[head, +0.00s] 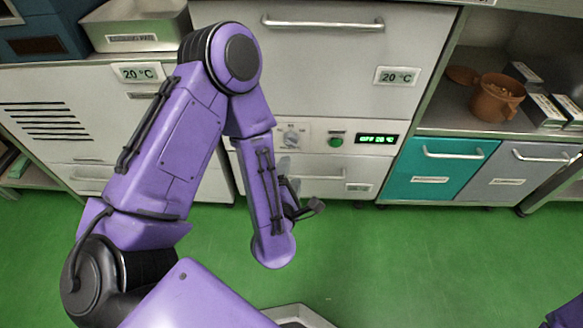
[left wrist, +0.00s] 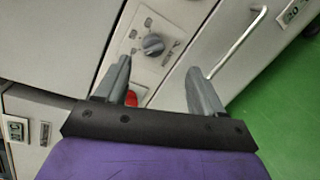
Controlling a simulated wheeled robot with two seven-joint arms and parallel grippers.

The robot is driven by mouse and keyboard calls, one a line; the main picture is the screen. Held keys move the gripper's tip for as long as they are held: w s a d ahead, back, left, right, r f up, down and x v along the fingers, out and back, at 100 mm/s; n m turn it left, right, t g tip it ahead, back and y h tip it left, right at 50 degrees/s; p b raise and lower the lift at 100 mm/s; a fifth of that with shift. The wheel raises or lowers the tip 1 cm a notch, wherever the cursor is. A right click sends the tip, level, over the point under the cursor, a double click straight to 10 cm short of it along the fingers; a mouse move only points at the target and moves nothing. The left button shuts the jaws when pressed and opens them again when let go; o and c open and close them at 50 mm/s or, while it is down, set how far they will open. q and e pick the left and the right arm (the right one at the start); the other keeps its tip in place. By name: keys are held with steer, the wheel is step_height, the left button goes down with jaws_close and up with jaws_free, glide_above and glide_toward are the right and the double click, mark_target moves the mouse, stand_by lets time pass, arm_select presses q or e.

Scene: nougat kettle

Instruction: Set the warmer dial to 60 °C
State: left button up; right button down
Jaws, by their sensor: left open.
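The warmer dial (head: 291,138) is a small grey knob on a pale control panel in the cabinet front. It shows larger in the left wrist view (left wrist: 153,45), with its markings too small to read. A dark display (head: 377,139) right of it has green text that seems to read OFF 20 °C. My left gripper (head: 288,172) is partly hidden behind its own arm in the head view. In the left wrist view its two grey fingers (left wrist: 158,68) are apart and empty, with the dial beyond their tips and between them. No contact with the dial shows.
A green button (head: 336,141) sits between dial and display. A red part (left wrist: 131,98) shows beside one finger. A drawer handle (head: 320,177) runs below the panel. A brown pot (head: 497,97) stands on the right shelf. The green floor (head: 420,260) in front is clear.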

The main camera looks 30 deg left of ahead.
mark_target(290, 145)
arm_select(q)
steer(key=w+a+n+y+b, duration=0.1)
steer(key=w+a+n, duration=0.1)
steer(key=w, duration=0.1)
steer(key=w+a+f+n+b, duration=0.1)
steer(key=w+a+n+b, duration=0.1)
steer(key=w, duration=0.1)
steer(key=w+a+f+n+y+b, duration=0.1)
steer(key=w+a+n+b, duration=0.1)
steer(key=w+n, duration=0.1)
steer(key=shift+w+a+y, duration=0.2)
steer(key=shift+w+y, duration=0.1)
steer(key=shift+w, duration=0.05)
arm_select(e)
step_height(290, 145, down, 8)
steer(key=s+n+g, duration=0.1)
steer(key=s, duration=0.1)
steer(key=shift+n+g+y, duration=0.4)
steer(key=shift+s+f, duration=0.1)
arm_select(q)
steer(key=c, duration=1.1)
arm_select(e)
steer(key=shift+a, duration=0.1)
